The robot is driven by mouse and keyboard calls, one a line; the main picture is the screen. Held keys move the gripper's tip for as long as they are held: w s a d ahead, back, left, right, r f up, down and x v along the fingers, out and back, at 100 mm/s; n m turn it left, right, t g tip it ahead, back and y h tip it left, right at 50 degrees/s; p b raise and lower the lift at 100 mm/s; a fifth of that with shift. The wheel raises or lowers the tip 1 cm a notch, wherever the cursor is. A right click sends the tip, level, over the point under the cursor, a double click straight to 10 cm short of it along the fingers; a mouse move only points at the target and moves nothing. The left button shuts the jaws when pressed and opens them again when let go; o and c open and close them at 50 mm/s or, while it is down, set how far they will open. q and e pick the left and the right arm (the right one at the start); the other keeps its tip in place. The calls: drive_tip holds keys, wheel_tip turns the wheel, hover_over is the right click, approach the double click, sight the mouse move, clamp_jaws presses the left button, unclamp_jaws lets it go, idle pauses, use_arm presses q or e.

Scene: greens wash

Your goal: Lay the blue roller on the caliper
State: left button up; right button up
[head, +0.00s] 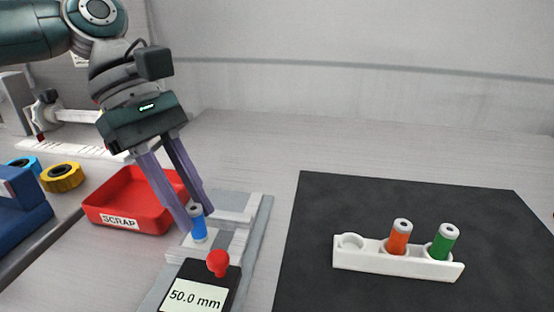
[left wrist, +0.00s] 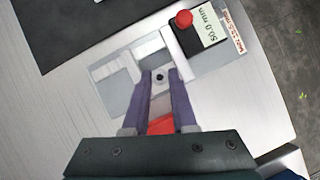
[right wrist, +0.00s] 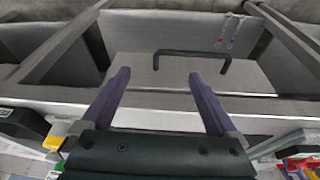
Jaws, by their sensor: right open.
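The blue roller (head: 198,229) stands about upright between the fingertips of my left gripper (head: 200,216), over the pale bed of the caliper (head: 262,215). In the left wrist view its dark-holed end (left wrist: 159,76) fills the gap between the fingers, and the gripper looks shut on it. I cannot tell whether its lower end touches the caliper. The caliper's display (head: 195,297) reads 50.0 mm, with a red knob (head: 217,262) beside it. My right gripper (right wrist: 158,80) is open and empty, away from the caliper.
A white rack (head: 400,265) on a black mat (head: 330,200) holds an orange roller (head: 399,238) and a green roller (head: 442,242); its left hole is empty. A red scrap tray (head: 120,215) stands left of the caliper. A grey panel with a dark handle (right wrist: 190,53) faces my right gripper.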

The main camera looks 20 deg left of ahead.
use_arm(q)
drive_tip(key=o, duration=0.4)
drive_tip(key=shift+r, duration=0.1)
drive_tip(key=p+v, duration=0.1)
drive_tip(key=v, duration=1.1)
drive_tip(key=shift+r, duration=0.1)
